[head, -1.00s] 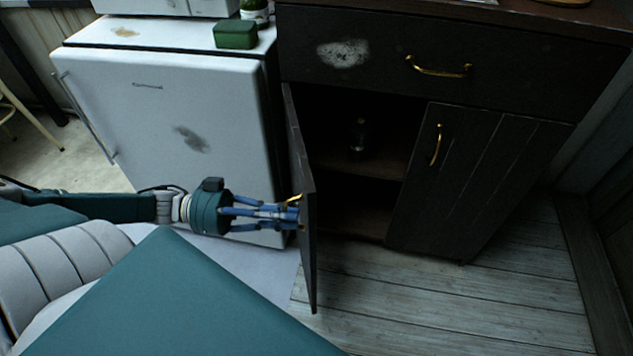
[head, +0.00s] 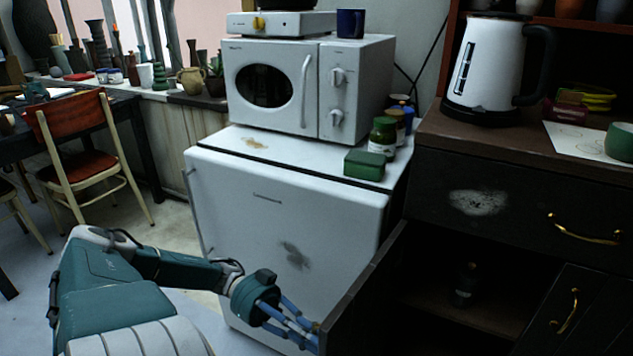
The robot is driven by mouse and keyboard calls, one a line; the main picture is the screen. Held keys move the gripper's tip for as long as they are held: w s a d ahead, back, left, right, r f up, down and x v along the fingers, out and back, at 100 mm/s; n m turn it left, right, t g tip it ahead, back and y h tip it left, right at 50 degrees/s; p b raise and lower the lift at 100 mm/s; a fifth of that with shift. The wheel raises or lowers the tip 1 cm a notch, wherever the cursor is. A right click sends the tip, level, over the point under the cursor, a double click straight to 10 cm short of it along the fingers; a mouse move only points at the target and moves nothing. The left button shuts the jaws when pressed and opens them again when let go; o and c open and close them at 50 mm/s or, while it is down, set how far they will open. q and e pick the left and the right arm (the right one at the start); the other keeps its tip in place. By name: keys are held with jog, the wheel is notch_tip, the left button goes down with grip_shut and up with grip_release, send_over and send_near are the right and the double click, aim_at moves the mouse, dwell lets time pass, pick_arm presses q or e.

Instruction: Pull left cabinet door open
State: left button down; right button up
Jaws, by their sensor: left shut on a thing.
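The dark left cabinet door (head: 365,295) stands swung wide open, and its lower part is cut off by the picture's bottom edge. My left gripper (head: 312,328) is at the outer face of this door, shut on its handle; the handle itself is mostly hidden by the fingers. The dark cabinet (head: 450,185) shows its open left compartment, with a dark bottle (head: 465,287) on a shelf inside. The right cabinet door (head: 597,315) is closed and has a brass handle. My right gripper is not in view.
A white fridge (head: 270,215) stands left of the open door, close to my left arm. It carries a microwave (head: 370,85), a green box (head: 365,165) and jars. A kettle (head: 495,70) stands on the cabinet top. A chair (head: 85,140) is at the far left.

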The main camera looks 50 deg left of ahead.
pick_arm(q)
jog(key=shift+a+f, duration=0.1)
jog(key=shift+f, duration=0.05)
jog(key=c, duration=1.7)
grip_release()
jog(key=shift+c, duration=0.2)
jog(key=v, duration=1.2)
jog(key=shift+s, duration=0.1)
